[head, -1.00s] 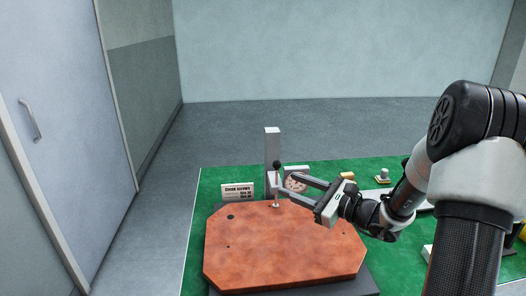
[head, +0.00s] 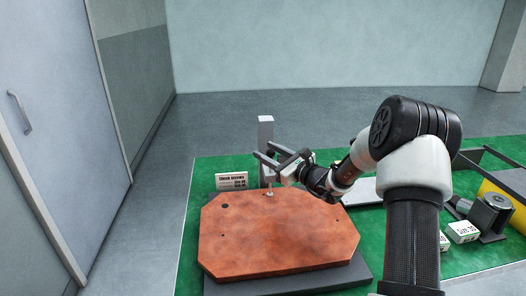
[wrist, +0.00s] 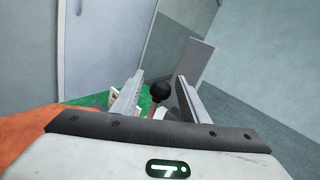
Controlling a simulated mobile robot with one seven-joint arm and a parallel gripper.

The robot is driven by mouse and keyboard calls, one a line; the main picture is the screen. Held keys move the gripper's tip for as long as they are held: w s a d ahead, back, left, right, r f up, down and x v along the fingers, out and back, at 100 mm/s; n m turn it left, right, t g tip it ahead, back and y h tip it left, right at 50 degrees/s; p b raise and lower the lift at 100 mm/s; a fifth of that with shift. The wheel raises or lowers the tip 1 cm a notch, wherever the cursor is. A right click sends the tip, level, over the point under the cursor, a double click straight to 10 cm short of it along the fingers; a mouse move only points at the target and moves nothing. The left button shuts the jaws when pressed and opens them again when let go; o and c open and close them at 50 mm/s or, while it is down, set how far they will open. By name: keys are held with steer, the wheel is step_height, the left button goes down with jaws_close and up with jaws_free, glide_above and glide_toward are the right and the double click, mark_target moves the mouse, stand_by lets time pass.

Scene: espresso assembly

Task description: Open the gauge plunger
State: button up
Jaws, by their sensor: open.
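The gauge plunger shows in the wrist view as a black ball knob (wrist: 160,91) on a thin reddish-looking stem, between my two fingers. I cannot tell whether either finger touches it. In the head view, its pale lower tip (head: 269,193) stands at the back edge of the orange-brown plate (head: 280,235), and my fingers hide the knob. The grey gauge column (head: 265,133) rises behind, and also shows in the wrist view (wrist: 193,62). My gripper (head: 262,150) is open, reaching in from the right at knob height; it also shows in the wrist view (wrist: 160,78).
A small printed sign (head: 231,180) stands left of the column. The plate lies on a dark base (head: 300,284) over a green mat (head: 205,165). To the right are white size labels (head: 463,231), a dark metal cylinder (head: 491,213) and a yellow block (head: 505,198).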

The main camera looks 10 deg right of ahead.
steer(key=shift+x, duration=1.3)
jaws_close()
steer(key=shift+r, duration=0.65)
jaws_free()
steer(key=p+v, duration=0.1)
steer(key=v, duration=1.6)
steer(key=shift+s+d, duration=0.15)
